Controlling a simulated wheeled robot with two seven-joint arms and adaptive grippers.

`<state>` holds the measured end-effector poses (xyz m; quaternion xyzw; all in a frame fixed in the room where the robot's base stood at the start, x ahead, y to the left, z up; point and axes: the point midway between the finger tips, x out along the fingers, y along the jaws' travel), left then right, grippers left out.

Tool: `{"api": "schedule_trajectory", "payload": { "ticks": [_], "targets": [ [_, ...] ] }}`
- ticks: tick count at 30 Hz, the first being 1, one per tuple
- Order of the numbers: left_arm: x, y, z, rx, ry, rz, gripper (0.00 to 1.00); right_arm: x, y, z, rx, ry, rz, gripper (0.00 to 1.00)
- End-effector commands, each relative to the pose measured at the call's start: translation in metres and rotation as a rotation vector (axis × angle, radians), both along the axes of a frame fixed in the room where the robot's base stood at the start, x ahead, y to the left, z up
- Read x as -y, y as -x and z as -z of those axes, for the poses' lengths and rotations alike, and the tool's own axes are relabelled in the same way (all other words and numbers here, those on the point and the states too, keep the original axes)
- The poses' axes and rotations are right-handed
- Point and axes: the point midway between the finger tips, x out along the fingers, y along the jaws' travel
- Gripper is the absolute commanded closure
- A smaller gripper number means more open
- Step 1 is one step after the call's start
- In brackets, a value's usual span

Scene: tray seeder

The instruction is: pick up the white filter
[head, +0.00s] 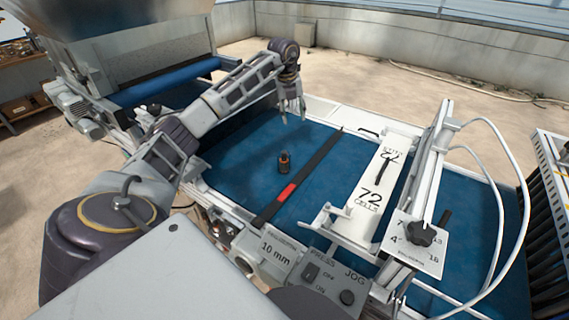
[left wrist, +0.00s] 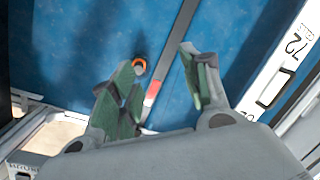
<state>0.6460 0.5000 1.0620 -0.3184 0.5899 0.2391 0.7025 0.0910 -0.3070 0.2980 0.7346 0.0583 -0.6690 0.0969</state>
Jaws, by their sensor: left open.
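A small dark upright cylinder with an orange band (head: 284,162) stands on the blue belt. In the left wrist view it shows as an orange ring with a pale grey centre (left wrist: 139,66), just beyond the left fingertip. I see no plainly white filter; whether this piece is the filter I cannot tell. My left gripper (head: 292,112) is open and empty, above the belt and beyond the cylinder in the head view, pointing down. In the left wrist view its green-padded fingers (left wrist: 158,78) are spread, not touching the cylinder. My right gripper is not in view.
A dark bar with a red mark (head: 300,180) crosses the blue belt (head: 235,165) right of the cylinder. Farther right stand a white plate marked 72 cells (head: 372,185) and a metal frame with a knob (head: 420,233). A control panel (head: 265,247) lines the near edge.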

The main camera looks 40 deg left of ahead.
Motion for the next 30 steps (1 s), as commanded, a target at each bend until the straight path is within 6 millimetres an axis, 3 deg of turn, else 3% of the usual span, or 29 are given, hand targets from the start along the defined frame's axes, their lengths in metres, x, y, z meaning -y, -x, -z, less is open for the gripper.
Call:
{"api": "schedule_trajectory", "payload": {
  "ticks": [9,15,30],
  "targets": [
    [-0.007,0.034,0.004,-0.162,0.004,-0.333,0.53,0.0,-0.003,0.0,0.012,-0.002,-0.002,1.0],
    [-0.009,0.043,0.004,-0.199,0.01,-0.514,0.53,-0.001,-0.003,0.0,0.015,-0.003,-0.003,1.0],
    [-0.009,0.042,0.004,-0.198,0.019,-0.607,0.53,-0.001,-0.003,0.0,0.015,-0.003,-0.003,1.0]
  ]
}}
